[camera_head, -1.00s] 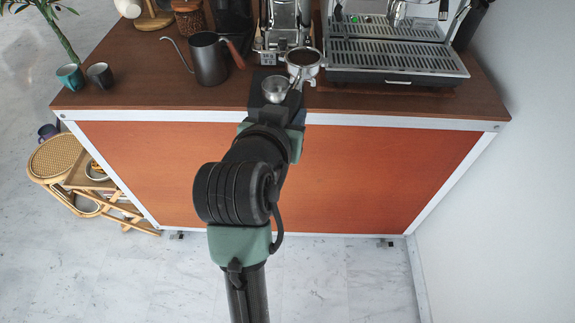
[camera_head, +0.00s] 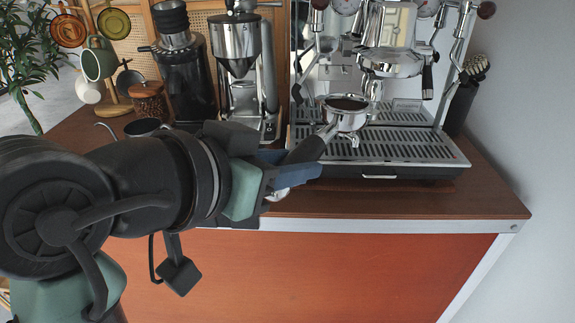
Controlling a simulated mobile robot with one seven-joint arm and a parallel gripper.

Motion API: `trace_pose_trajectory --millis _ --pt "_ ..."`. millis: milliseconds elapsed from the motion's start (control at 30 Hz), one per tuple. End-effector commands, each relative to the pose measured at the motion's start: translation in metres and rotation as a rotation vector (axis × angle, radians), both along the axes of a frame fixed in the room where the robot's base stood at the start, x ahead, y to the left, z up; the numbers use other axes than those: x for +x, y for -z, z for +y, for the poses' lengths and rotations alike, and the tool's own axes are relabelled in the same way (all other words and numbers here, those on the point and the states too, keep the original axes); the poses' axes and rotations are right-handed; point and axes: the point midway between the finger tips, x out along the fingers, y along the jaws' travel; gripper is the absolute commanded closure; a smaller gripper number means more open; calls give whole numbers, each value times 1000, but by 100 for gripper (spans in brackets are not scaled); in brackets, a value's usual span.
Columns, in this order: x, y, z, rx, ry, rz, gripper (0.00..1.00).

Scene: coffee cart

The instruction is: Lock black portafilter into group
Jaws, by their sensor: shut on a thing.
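The black-handled portafilter (camera_head: 345,116) has a chrome basket filled with dark coffee grounds. My gripper (camera_head: 312,165) is shut on its black handle (camera_head: 306,150). The basket is level or nearly so and is held in front of the espresso machine, above the drip tray grate (camera_head: 400,150). The chrome group head (camera_head: 391,62) is on the machine, above and to the right of the basket, and apart from it. Another black handle (camera_head: 427,80) shows at the right of the group. The underside of the group is hidden.
A chrome grinder (camera_head: 238,50) and a black grinder (camera_head: 186,75) stand left of the machine. A jar of coffee beans (camera_head: 149,102) and a mug tree with mugs (camera_head: 100,58) are farther left. Steam wands flank the group. The wooden counter (camera_head: 440,200) is clear at the front right.

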Motion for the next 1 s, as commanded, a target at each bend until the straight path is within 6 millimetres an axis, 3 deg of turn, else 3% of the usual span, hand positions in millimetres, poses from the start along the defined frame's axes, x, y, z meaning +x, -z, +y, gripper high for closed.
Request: trace_pose_trajectory --millis 1000 --pt "84 -2 -60 -2 0 -7 100"
